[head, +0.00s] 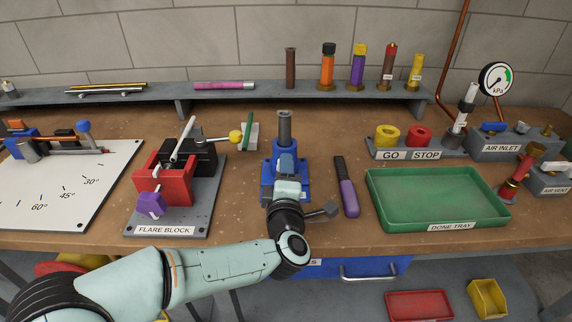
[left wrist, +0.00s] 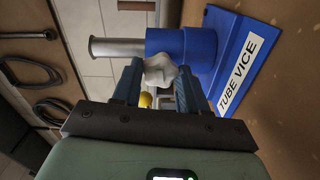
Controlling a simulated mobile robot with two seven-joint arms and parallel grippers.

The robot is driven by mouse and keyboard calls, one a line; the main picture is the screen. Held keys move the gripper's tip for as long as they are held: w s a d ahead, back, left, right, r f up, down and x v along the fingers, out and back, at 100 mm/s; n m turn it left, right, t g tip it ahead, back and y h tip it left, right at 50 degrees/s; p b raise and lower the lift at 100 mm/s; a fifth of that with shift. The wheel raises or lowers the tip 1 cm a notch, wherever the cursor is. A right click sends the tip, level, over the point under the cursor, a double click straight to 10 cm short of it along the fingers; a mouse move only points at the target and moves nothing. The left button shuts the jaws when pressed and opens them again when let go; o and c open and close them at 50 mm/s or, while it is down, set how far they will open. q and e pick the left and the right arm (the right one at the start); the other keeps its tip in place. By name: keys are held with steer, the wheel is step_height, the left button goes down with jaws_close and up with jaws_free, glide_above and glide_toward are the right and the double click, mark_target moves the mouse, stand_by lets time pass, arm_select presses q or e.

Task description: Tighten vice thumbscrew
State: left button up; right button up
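The blue tube vice (head: 268,178) stands mid-bench with a grey tube (head: 285,130) upright in it. The left wrist view shows the vice (left wrist: 205,50) turned sideways, its "TUBE VICE" label (left wrist: 238,72) and the tube (left wrist: 115,47). The pale, lobed thumbscrew (left wrist: 160,72) sits on the vice's near side. My left gripper (head: 287,168) is in front of the vice and hides the thumbscrew in the head view. In the left wrist view its fingers (left wrist: 161,80) are on both sides of the thumbscrew and appear to touch it. My right gripper is not in view.
A purple-handled tool (head: 347,190) lies just right of the vice, and a green tray (head: 438,172) beyond it. The red flare block (head: 160,178) with its yellow-knobbed lever (head: 235,137) is at left. A shelf (head: 300,95) runs behind.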

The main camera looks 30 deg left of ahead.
arm_select(q)
steer(key=o, duration=0.9)
steer(key=shift+m+p, duration=0.35)
steer(key=shift+m, duration=0.05)
steer(key=shift+c, duration=0.2)
steer(key=shift+o, duration=0.7)
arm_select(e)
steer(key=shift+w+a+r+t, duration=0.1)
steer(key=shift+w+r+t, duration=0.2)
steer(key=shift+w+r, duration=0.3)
arm_select(q)
steer(key=shift+v, duration=3.05)
